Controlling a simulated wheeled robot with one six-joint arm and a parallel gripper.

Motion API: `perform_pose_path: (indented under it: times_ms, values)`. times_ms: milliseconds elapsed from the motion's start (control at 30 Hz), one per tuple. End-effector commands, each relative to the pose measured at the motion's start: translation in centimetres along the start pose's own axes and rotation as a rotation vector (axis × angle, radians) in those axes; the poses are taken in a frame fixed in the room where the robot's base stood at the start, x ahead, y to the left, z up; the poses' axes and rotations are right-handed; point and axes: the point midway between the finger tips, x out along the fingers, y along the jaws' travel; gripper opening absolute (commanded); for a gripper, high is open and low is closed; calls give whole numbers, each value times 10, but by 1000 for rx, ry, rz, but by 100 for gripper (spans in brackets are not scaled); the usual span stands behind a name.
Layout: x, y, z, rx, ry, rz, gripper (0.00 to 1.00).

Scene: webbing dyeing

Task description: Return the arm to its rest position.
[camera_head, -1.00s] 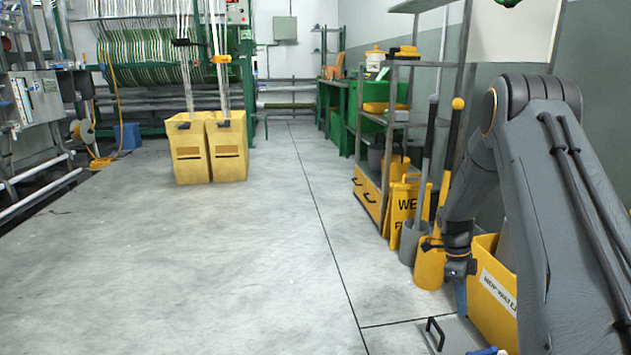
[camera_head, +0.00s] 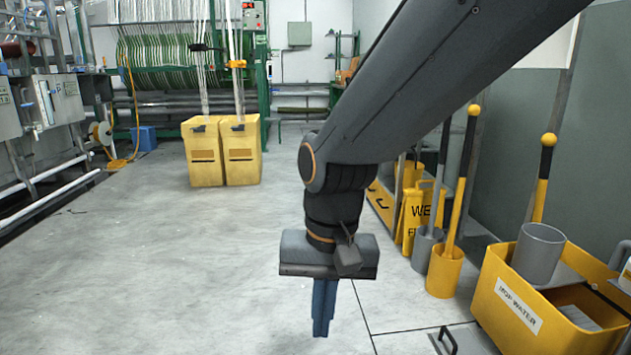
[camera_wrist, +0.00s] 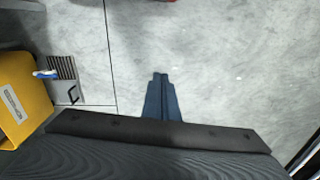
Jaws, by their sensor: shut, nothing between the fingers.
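My gripper (camera_head: 324,308) hangs from my arm near the middle of the head view, its blue fingers pointing down over bare floor. The fingers are together with nothing between them. In the wrist view my gripper (camera_wrist: 160,85) shows as two blue fingers side by side against the grey floor. My arm reaches in from the upper right and hides part of the shelf and the back wall.
A yellow mop-water bucket (camera_head: 490,308) stands at right, with long-handled tools beside it. A yellow wet-floor sign (camera_head: 416,218) stands behind. Two yellow bins (camera_head: 241,155) stand at the back left. The floor (camera_head: 170,270) at left is clear.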

Motion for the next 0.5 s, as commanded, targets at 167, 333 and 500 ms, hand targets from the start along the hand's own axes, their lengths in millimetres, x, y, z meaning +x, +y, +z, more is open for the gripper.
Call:
perform_pose_path:
  times_ms: [167, 333, 500]
  values:
    - [-7, -16, 50, -250, 7, -40, 0]
    - [-9, -22, 86, -434, 14, -71, 0]
    - [-12, -24, 114, -576, 20, -93, 0]
